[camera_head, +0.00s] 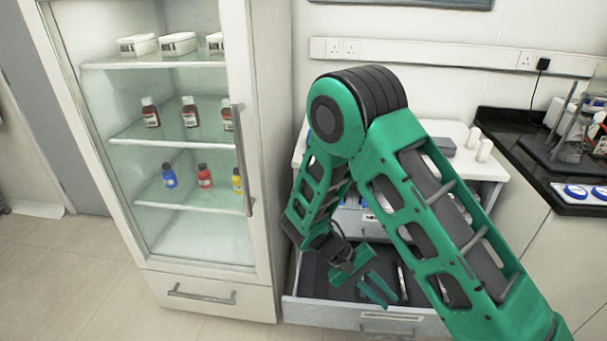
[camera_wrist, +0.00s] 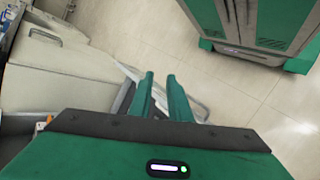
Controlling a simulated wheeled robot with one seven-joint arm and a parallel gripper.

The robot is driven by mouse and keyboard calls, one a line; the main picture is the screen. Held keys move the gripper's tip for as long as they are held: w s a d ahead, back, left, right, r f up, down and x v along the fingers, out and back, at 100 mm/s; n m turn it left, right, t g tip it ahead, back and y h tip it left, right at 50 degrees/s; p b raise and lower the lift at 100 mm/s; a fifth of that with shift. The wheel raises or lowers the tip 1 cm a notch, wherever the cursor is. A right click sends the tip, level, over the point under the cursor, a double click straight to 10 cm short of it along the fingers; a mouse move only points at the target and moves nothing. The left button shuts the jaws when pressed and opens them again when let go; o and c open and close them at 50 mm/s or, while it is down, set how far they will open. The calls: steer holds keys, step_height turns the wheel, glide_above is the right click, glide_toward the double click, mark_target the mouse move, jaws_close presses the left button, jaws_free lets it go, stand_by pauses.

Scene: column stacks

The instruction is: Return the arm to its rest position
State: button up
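My green arm is bent at its elbow and reaches down in front of the white drawer cabinet in the head view. My gripper (camera_head: 391,300) points down over the pulled-out lower drawer (camera_head: 318,312). Its two green fingers stand a little apart, with nothing seen between them. In the wrist view my gripper (camera_wrist: 160,75) also shows a narrow empty gap between the fingers. Whether the fingertips touch the drawer cannot be told. My arm hides part of the cabinet and the drawers.
A glass-door cabinet (camera_head: 262,140) with bottles and white boxes stands close at left. An upper drawer (camera_head: 352,222) behind my arm also looks pulled out. A black counter (camera_head: 507,130) with lab equipment is at right. Open floor (camera_head: 70,270) lies at front left.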

steer(key=s+d+r+m+y, duration=0.3)
steer(key=d+r+m+y, duration=0.15)
steer(key=d+r, duration=1.05)
steer(key=s+d+r+m+t+y, duration=0.2)
steer(key=s+r, duration=0.3)
steer(key=s, duration=0.3)
steer(key=s+d+r+m+t+y, duration=0.1)
steer(key=s+d+r+y, duration=0.1)
steer(key=s+r, duration=0.4)
steer(key=shift+s+d+r+m+t+y, duration=0.2)
steer(key=shift+s+d+m+t+y, duration=0.2)
steer(key=shift+s, duration=0.85)
steer(key=shift+w+f, duration=0.25)
steer(key=shift+w, duration=0.35)
